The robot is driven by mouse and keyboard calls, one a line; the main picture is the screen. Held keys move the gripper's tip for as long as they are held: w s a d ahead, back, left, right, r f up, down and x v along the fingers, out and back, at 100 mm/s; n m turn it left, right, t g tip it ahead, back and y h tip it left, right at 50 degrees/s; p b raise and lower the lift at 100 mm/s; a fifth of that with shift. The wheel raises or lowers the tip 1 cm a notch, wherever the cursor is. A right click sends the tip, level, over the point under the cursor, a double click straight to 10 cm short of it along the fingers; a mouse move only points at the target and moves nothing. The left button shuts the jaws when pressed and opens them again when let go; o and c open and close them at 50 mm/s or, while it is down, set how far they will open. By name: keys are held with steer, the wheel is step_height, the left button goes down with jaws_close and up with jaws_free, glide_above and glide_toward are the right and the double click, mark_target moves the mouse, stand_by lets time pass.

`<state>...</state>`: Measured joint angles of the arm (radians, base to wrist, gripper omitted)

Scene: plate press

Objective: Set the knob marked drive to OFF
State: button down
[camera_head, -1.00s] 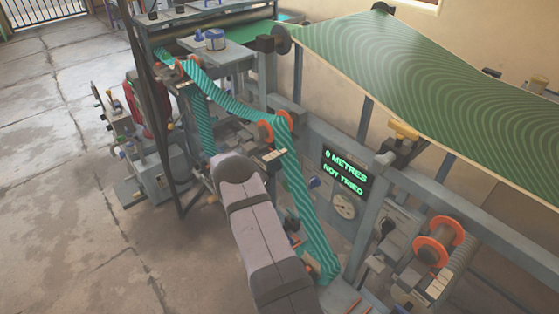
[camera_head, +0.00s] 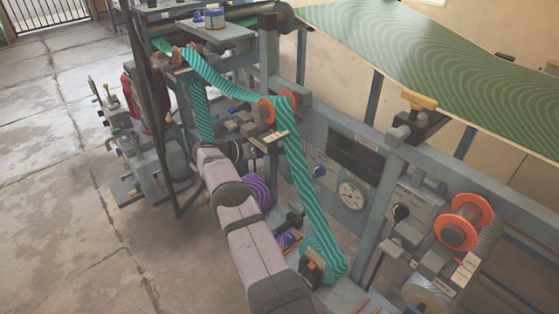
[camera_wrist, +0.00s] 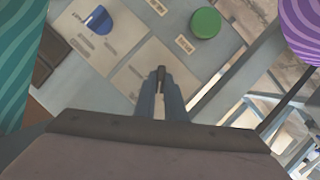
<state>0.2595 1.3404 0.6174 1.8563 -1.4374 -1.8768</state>
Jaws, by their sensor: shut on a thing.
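In the wrist view my gripper (camera_wrist: 160,86) is shut on a small dark knob (camera_wrist: 161,74) in front of a pale plate on a grey panel (camera_wrist: 128,62). The jaws cover most of this knob, so its pointer is hidden. A blue knob (camera_wrist: 98,20) sits on a pale plate at upper left, and a round green button (camera_wrist: 205,22) at upper right. The labels are too small to read, so I cannot tell which knob is marked drive. In the head view the blue knob (camera_head: 319,171) shows right of the teal band; my gripper is hidden there.
The teal striped band (camera_head: 305,185) runs close by the panel, and also at the wrist view's left edge (camera_wrist: 17,60). A purple striped roll (camera_head: 257,191) is near my arm. A dial (camera_head: 352,195), a dark display (camera_head: 355,157) and a black knob (camera_head: 401,212) stand to the right.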

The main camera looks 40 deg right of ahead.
steer(key=shift+f+n+g+b, duration=0.3)
steer(key=shift+n+b, duration=0.2)
steer(key=shift+b, duration=1)
steer(key=shift+r+b, duration=0.2)
steer(key=shift+b, duration=0.35)
steer(key=c, duration=1.8)
jaws_free()
steer(key=shift+r+p, duration=0.3)
steer(key=shift+p, duration=0.35)
